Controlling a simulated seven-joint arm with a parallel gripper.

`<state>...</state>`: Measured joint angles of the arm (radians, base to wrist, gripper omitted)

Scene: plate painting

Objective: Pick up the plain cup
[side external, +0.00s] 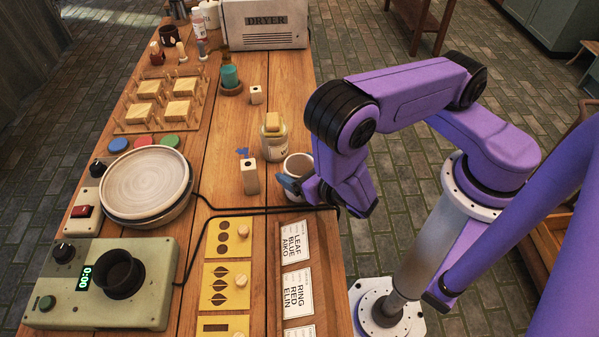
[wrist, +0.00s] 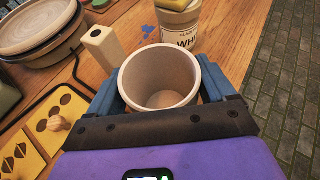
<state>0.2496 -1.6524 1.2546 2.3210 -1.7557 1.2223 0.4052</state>
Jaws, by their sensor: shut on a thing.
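The plain cup (wrist: 160,78) is a whitish, empty, upright cup in the wrist view, with its open mouth facing my camera. My gripper (wrist: 170,100) has its blue fingers on the left and right sides of the cup, shut on it. In the side external view the cup (side external: 299,165) is near the right edge of the wooden table, and my gripper (side external: 291,184) meets it from the near right side. The cup's underside is hidden, so I cannot tell whether it touches the table.
A jar with a white label (side external: 273,138) and a pale block with a hole (side external: 250,178) stand close to the cup. A plate on a wheel (side external: 146,184) is at left. Yellow stencil cards (side external: 228,238) and order cards (side external: 297,291) lie nearer. A black cable (side external: 240,211) crosses the table.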

